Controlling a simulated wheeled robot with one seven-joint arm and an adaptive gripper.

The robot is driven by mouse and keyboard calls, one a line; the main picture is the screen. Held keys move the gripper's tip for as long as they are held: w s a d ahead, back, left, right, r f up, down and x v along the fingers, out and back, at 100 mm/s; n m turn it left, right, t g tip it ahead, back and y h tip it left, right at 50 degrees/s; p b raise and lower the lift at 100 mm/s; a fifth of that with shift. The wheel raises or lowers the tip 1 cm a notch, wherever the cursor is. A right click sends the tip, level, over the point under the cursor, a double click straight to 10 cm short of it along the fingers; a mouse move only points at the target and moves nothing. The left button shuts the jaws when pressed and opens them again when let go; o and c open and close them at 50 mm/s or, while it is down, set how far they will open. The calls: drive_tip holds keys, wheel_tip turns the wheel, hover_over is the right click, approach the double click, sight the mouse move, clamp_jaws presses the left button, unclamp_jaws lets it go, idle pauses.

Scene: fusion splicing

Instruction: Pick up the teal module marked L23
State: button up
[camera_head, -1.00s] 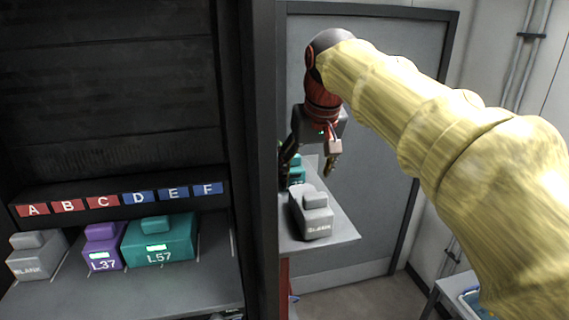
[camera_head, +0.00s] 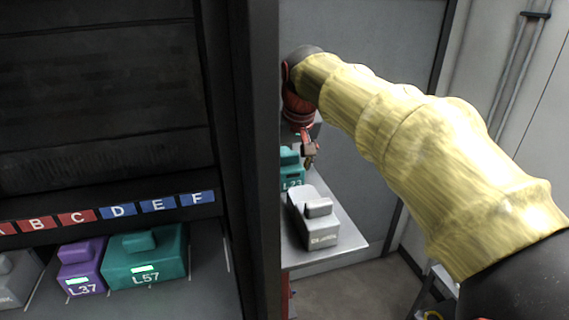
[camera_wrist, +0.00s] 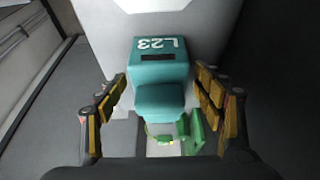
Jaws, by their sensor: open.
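The teal module marked L23 (camera_wrist: 160,68) sits in the middle of the wrist view, its handle block (camera_wrist: 160,99) facing my gripper. In the head view the teal module (camera_head: 291,172) is on the grey shelf, partly hidden by the dark post. My gripper (camera_wrist: 166,103) is open, with one yellow-padded finger on each side of the module and visible gaps to both.
A grey blank module (camera_head: 314,220) stands on the shelf (camera_head: 345,240) in front of the teal one. A dark post (camera_head: 253,200) stands at left. Beyond it, a purple L37 module (camera_head: 80,268) and a teal L57 module (camera_head: 146,262) sit in a rack below lettered labels.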

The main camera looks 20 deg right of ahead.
drive_tip(key=shift+w+f, duration=0.25)
drive_tip(key=shift+f, duration=0.45)
drive_tip(key=shift+c, duration=0.2)
drive_tip(key=c, duration=1.4)
